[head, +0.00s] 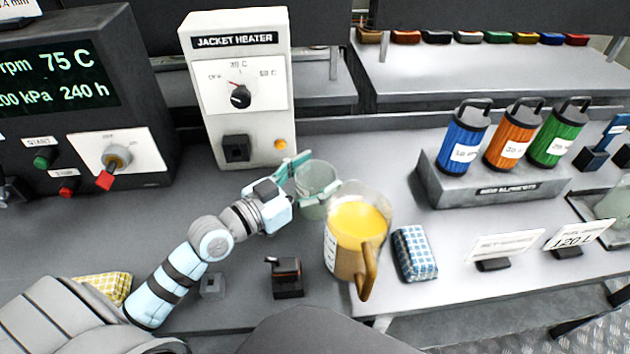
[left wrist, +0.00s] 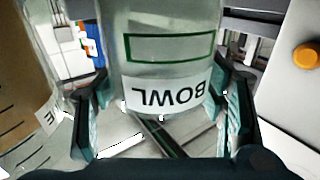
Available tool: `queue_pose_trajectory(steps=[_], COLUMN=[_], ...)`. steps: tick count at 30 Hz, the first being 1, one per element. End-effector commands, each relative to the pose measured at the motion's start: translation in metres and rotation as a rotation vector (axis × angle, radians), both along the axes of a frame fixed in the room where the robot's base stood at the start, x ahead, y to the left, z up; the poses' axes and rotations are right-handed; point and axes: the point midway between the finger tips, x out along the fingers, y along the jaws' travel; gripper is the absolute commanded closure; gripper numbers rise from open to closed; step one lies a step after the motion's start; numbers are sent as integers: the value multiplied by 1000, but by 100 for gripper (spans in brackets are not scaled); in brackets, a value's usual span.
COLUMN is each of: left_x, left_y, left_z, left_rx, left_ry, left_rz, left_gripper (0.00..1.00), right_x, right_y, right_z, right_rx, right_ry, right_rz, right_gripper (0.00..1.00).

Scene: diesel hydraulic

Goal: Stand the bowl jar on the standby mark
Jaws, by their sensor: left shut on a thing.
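The bowl jar (head: 316,192) is a clear, greenish glass jar in front of the jacket heater, left of the beaker. In the left wrist view the jar (left wrist: 170,60) carries a white label reading BOWL, upside down in the picture. A green rectangular outline shows on or through its glass; I cannot tell which. My left gripper (head: 296,178) is shut around the jar, with a teal finger on each side in the left wrist view (left wrist: 158,115). I cannot tell whether its base touches the bench. I cannot make out a standby mark. My right gripper is out of view.
A beaker of yellow liquid (head: 358,222) stands close right of the jar. The jacket heater (head: 240,120) is behind. A blue checked pad (head: 415,253), a small dark stand (head: 287,280) and a rack of coloured canisters (head: 495,180) are nearby. Bench between beaker and rack is mostly clear.

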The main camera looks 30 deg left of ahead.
Motion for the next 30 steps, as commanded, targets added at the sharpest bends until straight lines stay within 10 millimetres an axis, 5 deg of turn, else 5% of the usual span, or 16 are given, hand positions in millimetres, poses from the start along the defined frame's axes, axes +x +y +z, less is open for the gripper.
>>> queue_pose_trajectory(steps=[6, 7, 10, 23, 30], left_x=[0, 0, 0, -1, -46], left_y=[0, 0, 0, 1, 20], left_z=[-2, -2, -1, 4, 4], left_rx=[1, 0, 0, 0, 6], left_ry=[-1, 0, 0, 1, 9], left_rz=[0, 0, 0, 0, -1], left_gripper=[85, 33, 17, 16, 16], right_x=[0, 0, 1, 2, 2], right_y=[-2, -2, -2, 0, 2], right_z=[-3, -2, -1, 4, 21], right_rx=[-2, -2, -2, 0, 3], right_ry=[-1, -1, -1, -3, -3], right_rz=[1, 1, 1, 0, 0], right_gripper=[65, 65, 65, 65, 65])
